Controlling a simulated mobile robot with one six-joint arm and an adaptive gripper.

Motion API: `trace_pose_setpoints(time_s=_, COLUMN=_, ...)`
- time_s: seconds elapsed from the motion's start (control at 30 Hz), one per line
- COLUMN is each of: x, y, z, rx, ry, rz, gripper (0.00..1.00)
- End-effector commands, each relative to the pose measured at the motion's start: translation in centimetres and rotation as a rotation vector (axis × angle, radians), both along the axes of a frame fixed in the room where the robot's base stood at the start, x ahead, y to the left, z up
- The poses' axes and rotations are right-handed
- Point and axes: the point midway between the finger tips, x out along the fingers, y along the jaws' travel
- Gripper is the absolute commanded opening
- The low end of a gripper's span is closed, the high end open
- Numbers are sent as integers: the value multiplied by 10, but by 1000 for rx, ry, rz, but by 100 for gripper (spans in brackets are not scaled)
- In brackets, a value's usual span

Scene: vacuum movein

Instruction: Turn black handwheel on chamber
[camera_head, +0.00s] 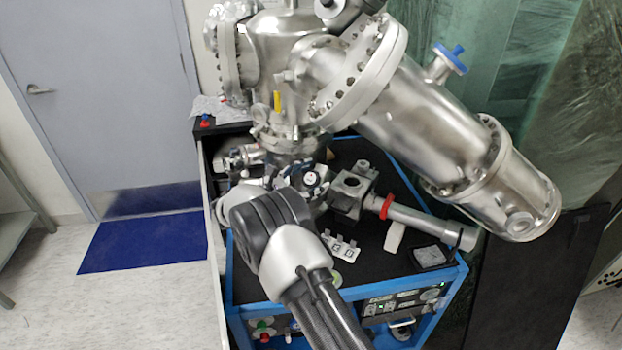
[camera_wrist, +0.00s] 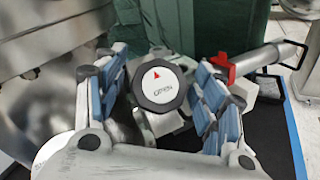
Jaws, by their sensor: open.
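The black handwheel (camera_wrist: 160,87) shows in the wrist view, with a white cap bearing a red triangle and lettering that reads "OPEN". My gripper (camera_wrist: 162,62) is open, with one blue-padded finger on the left of the handwheel and one on the right. Gaps show between the pads and the rim, so the handwheel is not gripped. In the head view my arm hides most of the gripper. The steel chamber (camera_head: 290,38) stands above and behind it. A small white-faced round part (camera_head: 311,178) shows beside my wrist; I cannot tell if it is the handwheel.
A large steel cylinder (camera_head: 425,118) slants from the chamber to the right, above the blue-framed cart (camera_head: 285,290). A steel tube with a red ring (camera_head: 386,207) lies on the black cart top. Open floor and a blue mat (camera_head: 145,240) are at left.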

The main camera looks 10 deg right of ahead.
Motion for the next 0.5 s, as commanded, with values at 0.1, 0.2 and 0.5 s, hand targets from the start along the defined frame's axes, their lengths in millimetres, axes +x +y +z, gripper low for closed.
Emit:
trace_pose_setpoints(time_s=0.1, x=0, y=0, z=0, rx=0, ry=1, rz=0, gripper=64)
trace_pose_setpoints(time_s=0.2, x=0, y=0, z=0, rx=0, ry=1, rz=0, gripper=64)
trace_pose_setpoints(time_s=0.5, x=-14, y=30, z=2, rx=0, ry=1, rz=5, gripper=64)
